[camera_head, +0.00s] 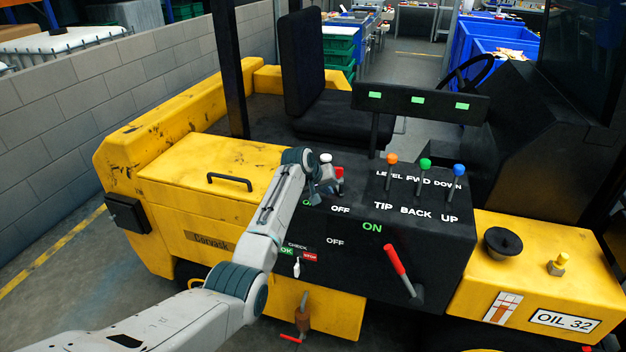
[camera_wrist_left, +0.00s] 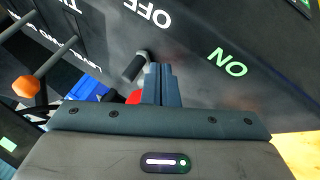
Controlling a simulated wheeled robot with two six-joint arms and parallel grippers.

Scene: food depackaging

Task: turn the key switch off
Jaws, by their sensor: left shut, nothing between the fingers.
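My left gripper (camera_head: 325,192) is at the black control panel (camera_head: 430,245), close to the upper ON and OFF labels. In the left wrist view its fingers (camera_wrist_left: 161,78) are together and empty, between the OFF and ON labels. A short grey handle (camera_wrist_left: 134,68) stands just left of the fingertips, near OFF; it may be the key switch, but I cannot tell for sure. Whether the fingers touch it is unclear. A red part (camera_wrist_left: 134,97) shows behind the fingers, and also in the head view (camera_head: 340,172). My right gripper is not in view.
Orange (camera_head: 391,158), green (camera_head: 425,163) and blue (camera_head: 458,169) knobbed levers stand right of the gripper. A red-handled lever (camera_head: 394,260) juts from the panel's front. A small CHECK switch (camera_head: 296,267) sits lower left. A display bar (camera_head: 420,102) rises behind.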

